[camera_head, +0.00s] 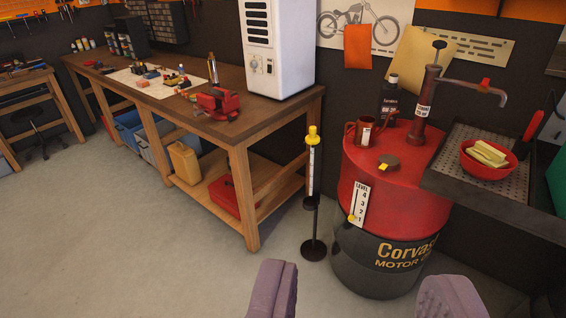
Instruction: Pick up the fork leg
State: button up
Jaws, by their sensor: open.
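No fork leg can be made out for certain. A slim upright metallic piece (212,69) stands by the red vise (216,103) on the wooden workbench (262,108); it is too small to tell whether it is the fork leg or whether the vise grips it. A slender tube (313,165) with a yellow top and scale marks stands upright on a black-based stand in front of the bench. My gripper (362,272) shows as two purple fingers at the bottom edge, wide apart and empty, well short of the bench, with the drum behind them.
A red and black oil drum (385,262) with a hand pump (425,100) stands close ahead, right of the stand. A dark perforated tray (480,205) holding a red bowl (488,160) juts in at right. A white cabinet (275,50) sits on the bench. Grey floor at left is clear.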

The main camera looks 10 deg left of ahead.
aim_at(215, 81)
jog(key=i+j+u, duration=0.55)
jog(key=i+u, duration=0.2)
jog(key=i+j+u, duration=0.1)
jog(key=i+u, duration=0.3)
jog(key=i+z, duration=0.1)
jog(key=i, duration=0.5)
jog(key=i+j, duration=0.15)
jog(key=i, duration=0.4)
jog(key=i+j+z, duration=0.15)
jog(key=i, duration=0.45)
jog(key=i+j+z, duration=0.2)
jog(key=i, duration=0.15)
jog(key=i+j+z, duration=0.1)
jog(key=i+z, duration=0.15)
jog(key=i, duration=0.15)
